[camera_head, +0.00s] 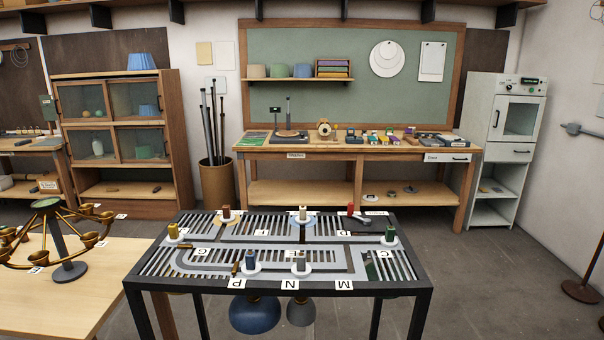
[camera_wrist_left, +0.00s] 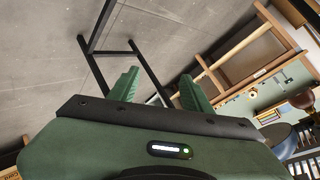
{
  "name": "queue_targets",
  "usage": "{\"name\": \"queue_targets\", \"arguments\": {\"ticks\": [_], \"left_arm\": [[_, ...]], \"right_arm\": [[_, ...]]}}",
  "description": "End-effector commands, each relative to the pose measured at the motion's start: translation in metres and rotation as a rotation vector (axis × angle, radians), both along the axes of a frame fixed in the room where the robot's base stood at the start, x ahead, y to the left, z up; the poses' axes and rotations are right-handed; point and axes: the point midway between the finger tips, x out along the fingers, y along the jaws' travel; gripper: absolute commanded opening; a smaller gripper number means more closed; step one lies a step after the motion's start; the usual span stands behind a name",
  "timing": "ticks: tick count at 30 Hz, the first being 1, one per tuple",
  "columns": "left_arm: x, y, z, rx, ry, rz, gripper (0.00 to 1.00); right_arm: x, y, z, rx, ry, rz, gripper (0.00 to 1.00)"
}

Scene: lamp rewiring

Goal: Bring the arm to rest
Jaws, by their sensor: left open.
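My left gripper (camera_wrist_left: 158,92) shows in the left wrist view with its two green fingers apart and nothing between them. Beyond the fingers are grey floor and black table legs. Neither of my arms shows in the head view, and my right gripper is in no view.
A black slatted table (camera_head: 135,287) with several lettered tags and small posts stands in front. A light wood table (camera_head: 110,265) with a brass lamp frame (camera_head: 68,270) is at left. A workbench (camera_head: 350,150) stands behind; grey floor (camera_head: 490,270) is clear at right.

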Motion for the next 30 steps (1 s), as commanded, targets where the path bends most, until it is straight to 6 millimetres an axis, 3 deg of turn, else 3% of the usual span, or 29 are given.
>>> {"name": "queue_targets", "arguments": {"ticks": [1, 3, 5, 9, 15, 18, 23, 30], "left_arm": [[-0.031, 0.008, -0.028, -0.026, 0.087, 0.08, 0.49], [-0.073, 0.022, -0.061, -0.056, 0.201, 0.192, 0.49], [-0.111, 0.031, -0.086, -0.078, 0.294, 0.285, 0.49], [-0.206, 0.047, -0.134, -0.119, 0.509, 0.496, 0.49], [-0.336, 0.057, -0.173, -0.154, 0.768, 0.758, 0.49], [-0.382, 0.058, -0.181, -0.161, 0.853, 0.846, 0.49], [-0.417, 0.057, -0.185, -0.165, 0.921, 0.916, 0.49], [-0.42, 0.057, -0.185, -0.164, 0.926, 0.923, 0.49]], "right_arm": [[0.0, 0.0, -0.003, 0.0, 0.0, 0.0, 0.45], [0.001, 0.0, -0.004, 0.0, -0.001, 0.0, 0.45], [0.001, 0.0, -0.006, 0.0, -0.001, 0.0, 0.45], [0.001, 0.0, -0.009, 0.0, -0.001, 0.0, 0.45], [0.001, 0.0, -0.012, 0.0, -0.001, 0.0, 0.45], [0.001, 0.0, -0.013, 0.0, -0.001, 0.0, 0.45], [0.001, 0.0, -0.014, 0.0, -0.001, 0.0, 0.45], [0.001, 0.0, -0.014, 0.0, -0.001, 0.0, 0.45]]}}
